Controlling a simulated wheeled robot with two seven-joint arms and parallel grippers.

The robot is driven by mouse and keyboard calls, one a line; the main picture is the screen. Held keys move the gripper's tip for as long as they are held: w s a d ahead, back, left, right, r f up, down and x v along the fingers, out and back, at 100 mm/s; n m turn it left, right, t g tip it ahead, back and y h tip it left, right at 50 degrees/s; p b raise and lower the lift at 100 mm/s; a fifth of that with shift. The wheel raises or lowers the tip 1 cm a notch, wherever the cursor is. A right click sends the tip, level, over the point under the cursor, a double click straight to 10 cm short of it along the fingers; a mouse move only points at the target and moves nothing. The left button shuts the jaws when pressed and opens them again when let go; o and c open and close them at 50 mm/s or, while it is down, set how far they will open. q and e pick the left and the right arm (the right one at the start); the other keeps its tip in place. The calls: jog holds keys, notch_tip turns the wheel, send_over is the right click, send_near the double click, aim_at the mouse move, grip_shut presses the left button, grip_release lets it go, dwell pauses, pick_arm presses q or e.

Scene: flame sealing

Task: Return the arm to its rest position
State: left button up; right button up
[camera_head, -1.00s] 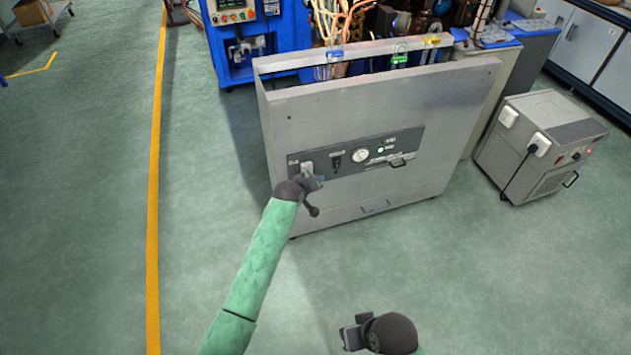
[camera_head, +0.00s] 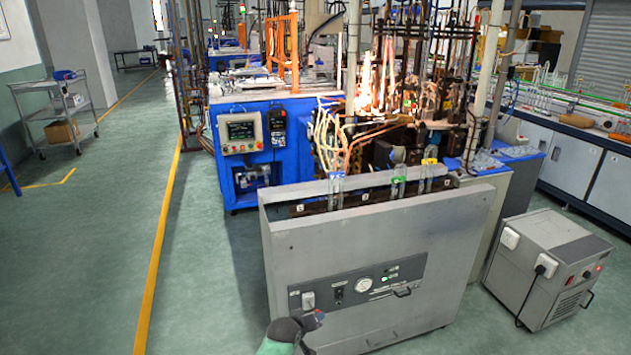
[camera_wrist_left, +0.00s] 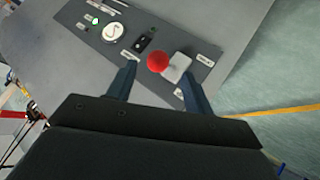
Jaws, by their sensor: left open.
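My left gripper (camera_head: 312,322) is at the bottom of the head view, in front of the lower left of the grey cabinet (camera_head: 440,235). In the left wrist view its two dark fingers (camera_wrist_left: 158,74) are spread apart and hold nothing. A red ball knob (camera_wrist_left: 158,62) beside a light switch plate (camera_wrist_left: 178,68) shows between the fingertips, with no visible contact. The plate sits on a dark control panel (camera_head: 338,310), which also carries a round gauge (camera_head: 363,285) and a green light. My right gripper is outside the views.
A grey wheeled unit (camera_head: 545,270) stands right of the cabinet. Blue machinery (camera_head: 245,160) with a burning flame (camera_head: 368,95) is behind it. Floor is free left of the cabinet, around a yellow line (camera_head: 160,245).

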pick_arm(q)
jog(key=s+a+r+m+g+y, duration=0.1)
jog(key=s+a+r+m+g, duration=0.15)
jog(key=s+r, duration=0.45)
jog(key=s+a+r+m+g+y, duration=0.1)
jog(key=s+a+r+m, duration=0.3)
jog(key=s, duration=0.6)
jog(key=s+a+f+n+g+p, duration=0.1)
jog(key=s+a+f+g, duration=0.1)
jog(key=s, duration=1.3)
jog(key=s+a+f+n+g+p, duration=0.1)
jog(key=s+a+f+g+p, duration=0.1)
jog(key=s, duration=1.4)
jog(key=shift+a+f+y+p, duration=0.3)
jog(key=shift+a+f+y, duration=0.1)
jog(key=shift+a+f, duration=0.4)
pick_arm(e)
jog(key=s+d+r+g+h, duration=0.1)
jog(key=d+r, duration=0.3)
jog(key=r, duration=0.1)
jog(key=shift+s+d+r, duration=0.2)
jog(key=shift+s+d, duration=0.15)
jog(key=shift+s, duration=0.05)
pick_arm(q)
jog(key=shift+s+f, duration=0.1)
